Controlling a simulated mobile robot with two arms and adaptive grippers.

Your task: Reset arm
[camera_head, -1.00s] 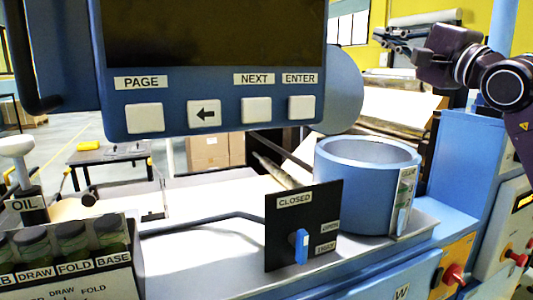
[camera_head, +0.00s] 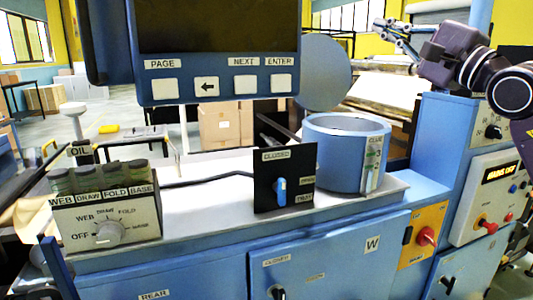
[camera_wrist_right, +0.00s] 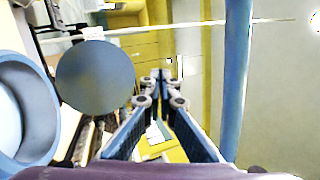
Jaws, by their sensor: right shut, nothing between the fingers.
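My right gripper (camera_head: 381,24) is raised at the upper right of the head view, with its arm coming in from the right edge. Its fingers are shut and empty, pointing left, above and behind the blue pot (camera_head: 346,160). In the right wrist view the two fingers (camera_wrist_right: 161,76) meet at their tips with nothing between them. My left gripper is not in view.
A blue machine bench carries a black CLOSED switch plate (camera_head: 264,180), a selector box (camera_head: 105,215) and the pot. A screen panel with keys (camera_head: 215,85) hangs above. A blue post (camera_wrist_right: 237,80) stands near the right gripper. Bench top between box and plate is mostly clear.

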